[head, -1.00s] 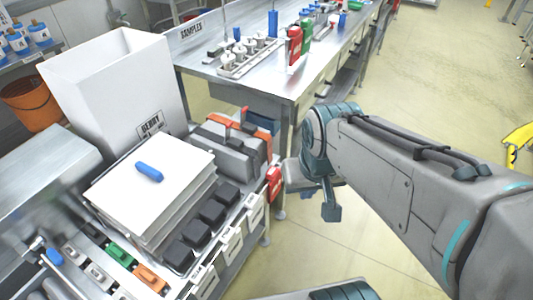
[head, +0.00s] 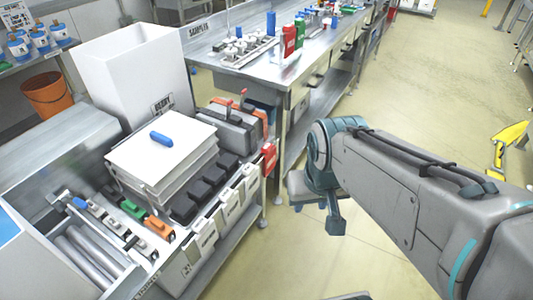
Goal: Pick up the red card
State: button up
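A small red card-like item (head: 269,157) hangs at the right end of the near bench, beside the grey toolbox. A larger red upright item (head: 289,42) stands on the far metal table, next to a green one (head: 299,32). I cannot tell for sure which is the red card. My gripper (head: 318,214) points down at the end of my arm, over the floor to the right of the near bench. It is apart from both red items. My wrist partly hides it, and its opening is not clear.
The near bench holds a stack of white sheets (head: 165,150) with a blue handle, black blocks, a tall white box (head: 135,75) and a grey toolbox (head: 228,126). The floor at right is mostly clear.

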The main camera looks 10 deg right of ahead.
aim_at(269, 161)
jog(key=u, duration=0.1)
jog(key=k, duration=0.45)
jog(key=z, duration=1.2)
jog(key=i, duration=2.1)
jog(key=u, duration=1.35)
jog(key=i, duration=0.4)
jog(key=u, duration=0.35)
